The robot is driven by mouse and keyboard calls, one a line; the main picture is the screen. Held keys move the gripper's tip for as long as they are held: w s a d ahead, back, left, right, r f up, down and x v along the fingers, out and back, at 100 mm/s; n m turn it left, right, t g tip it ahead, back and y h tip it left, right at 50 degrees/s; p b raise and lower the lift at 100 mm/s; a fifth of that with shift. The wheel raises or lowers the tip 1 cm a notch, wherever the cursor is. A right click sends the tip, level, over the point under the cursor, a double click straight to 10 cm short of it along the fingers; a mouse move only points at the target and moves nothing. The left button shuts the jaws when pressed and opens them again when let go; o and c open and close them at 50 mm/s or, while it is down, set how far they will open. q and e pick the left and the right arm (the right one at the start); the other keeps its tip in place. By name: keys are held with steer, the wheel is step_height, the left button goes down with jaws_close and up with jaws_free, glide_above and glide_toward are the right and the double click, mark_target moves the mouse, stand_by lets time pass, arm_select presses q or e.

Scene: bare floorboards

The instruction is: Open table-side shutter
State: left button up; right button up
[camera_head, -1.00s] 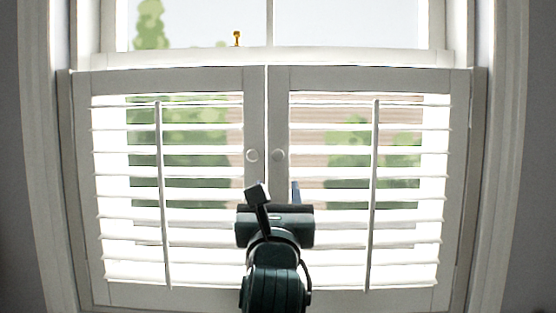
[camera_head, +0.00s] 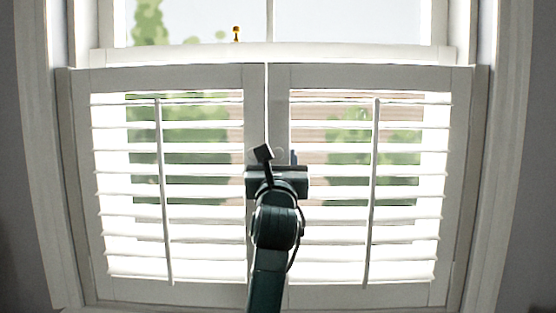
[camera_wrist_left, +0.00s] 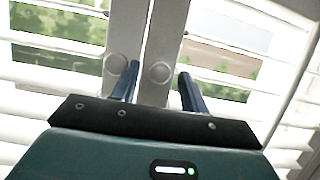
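Two white louvred shutter panels close off the lower window, a left panel (camera_head: 170,78) and a right panel (camera_head: 370,77), meeting at the middle. No table is in view, so I cannot tell which panel is table-side. In the left wrist view each inner stile has a round white knob, the left knob (camera_wrist_left: 115,64) and the right knob (camera_wrist_left: 159,72). My left gripper (camera_head: 279,160) is raised before the seam and hides much of the knobs in the head view. Its blue fingers (camera_wrist_left: 158,75) are apart. The right knob shows between them; contact cannot be told. My right gripper is not in view.
A white window frame (camera_head: 504,150) surrounds the shutters. A rail (camera_head: 270,54) runs above them, with a small brass latch (camera_head: 236,34) over it. Vertical tilt rods (camera_head: 373,190) stand in front of the louvres. The space on both sides of my arm looks clear.

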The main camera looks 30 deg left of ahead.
arm_select(q)
jaws_close()
steer(key=shift+s+d+f, duration=0.1)
stand_by(0.5)
